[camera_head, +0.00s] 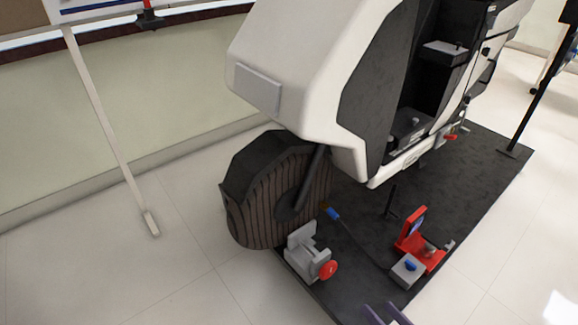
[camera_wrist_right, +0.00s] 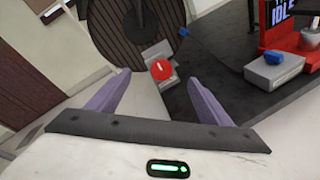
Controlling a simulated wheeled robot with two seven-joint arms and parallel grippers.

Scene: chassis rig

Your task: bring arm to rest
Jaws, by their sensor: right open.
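My right gripper (camera_wrist_right: 158,95) is open in the right wrist view, with its two purple fingers spread and nothing between them. In the head view only the purple fingertips of my right gripper (camera_head: 388,314) show at the bottom edge. It is apart from the objects on the black mat. My left gripper is not in view.
A white chassis (camera_head: 300,60) with a dark ribbed wheel (camera_head: 262,195) stands on a black mat (camera_head: 460,190). A grey block with a red knob (camera_head: 327,270), a red stand (camera_head: 412,228) and a grey box with a blue button (camera_head: 408,272) sit nearby.

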